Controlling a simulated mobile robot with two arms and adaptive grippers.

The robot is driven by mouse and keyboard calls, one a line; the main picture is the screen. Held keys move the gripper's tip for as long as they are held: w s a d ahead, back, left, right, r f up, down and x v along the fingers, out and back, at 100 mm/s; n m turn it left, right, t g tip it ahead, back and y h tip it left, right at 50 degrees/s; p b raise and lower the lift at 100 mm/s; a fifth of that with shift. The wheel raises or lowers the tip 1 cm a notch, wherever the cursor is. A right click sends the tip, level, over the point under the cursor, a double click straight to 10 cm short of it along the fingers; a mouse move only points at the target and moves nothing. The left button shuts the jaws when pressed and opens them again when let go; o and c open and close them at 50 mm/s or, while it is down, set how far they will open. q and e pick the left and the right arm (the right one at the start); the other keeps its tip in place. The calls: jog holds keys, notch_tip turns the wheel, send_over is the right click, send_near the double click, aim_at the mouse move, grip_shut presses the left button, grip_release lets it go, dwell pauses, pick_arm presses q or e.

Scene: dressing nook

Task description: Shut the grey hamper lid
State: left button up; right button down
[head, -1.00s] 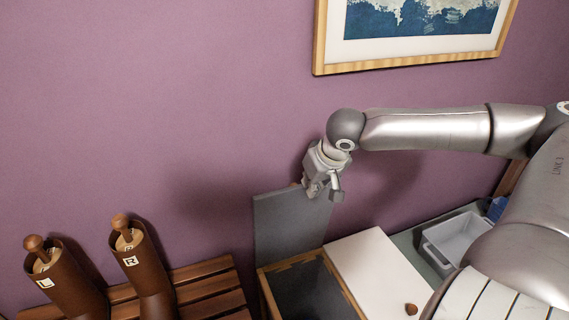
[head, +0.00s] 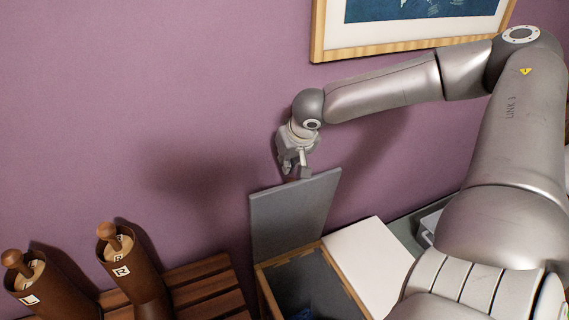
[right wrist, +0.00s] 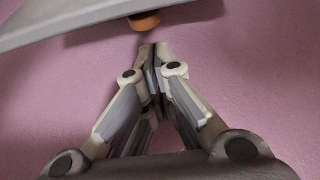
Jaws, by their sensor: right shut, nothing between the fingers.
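The grey hamper lid (head: 294,214) stands raised, nearly upright, at the back of the hamper (head: 268,292) in the head view. The hamper has a wooden rim, and its dark inside is open to view. My right gripper (head: 295,171) is shut and empty at the lid's top edge, on the wall side as far as I can tell. In the right wrist view its fingertips (right wrist: 150,50) meet just below a grey panel edge (right wrist: 80,22), probably the lid. Contact with the lid cannot be told. My left gripper is not in view.
Two brown boots with wooden shapers, marked L (head: 45,290) and R (head: 130,268), stand on a slatted wooden bench (head: 205,288) at left. A white surface (head: 370,262) lies right of the hamper. A framed picture (head: 405,45) hangs on the purple wall.

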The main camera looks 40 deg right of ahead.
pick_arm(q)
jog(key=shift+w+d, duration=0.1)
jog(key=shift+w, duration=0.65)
pick_arm(e)
jog(key=x, duration=0.2)
jog(key=shift+d+f, duration=0.1)
jog(key=shift+f, duration=0.25)
